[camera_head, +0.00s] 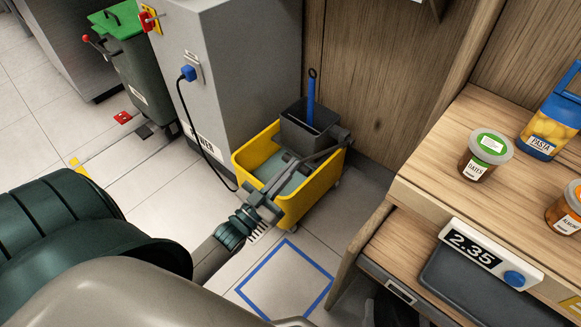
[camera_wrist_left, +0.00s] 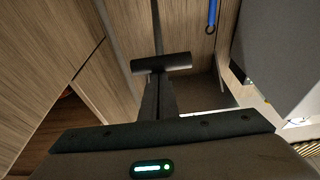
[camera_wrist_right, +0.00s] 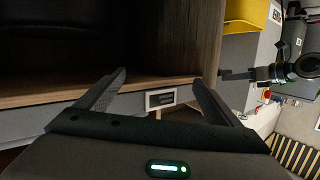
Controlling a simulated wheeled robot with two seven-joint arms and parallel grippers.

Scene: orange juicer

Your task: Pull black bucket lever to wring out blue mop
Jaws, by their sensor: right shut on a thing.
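The yellow mop bucket (camera_head: 322,188) stands on the floor with a black wringer (camera_head: 306,135) at its far end. The blue mop handle (camera_head: 310,90) stands up out of the wringer; its head is hidden.
A grey cabinet (camera_head: 225,75) with a blue plug and cable stands left of the bucket. A wooden counter (camera_head: 440,160) with jars and a scale is on the right. A blue square outline (camera_head: 290,250) marks clear floor in front of the bucket.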

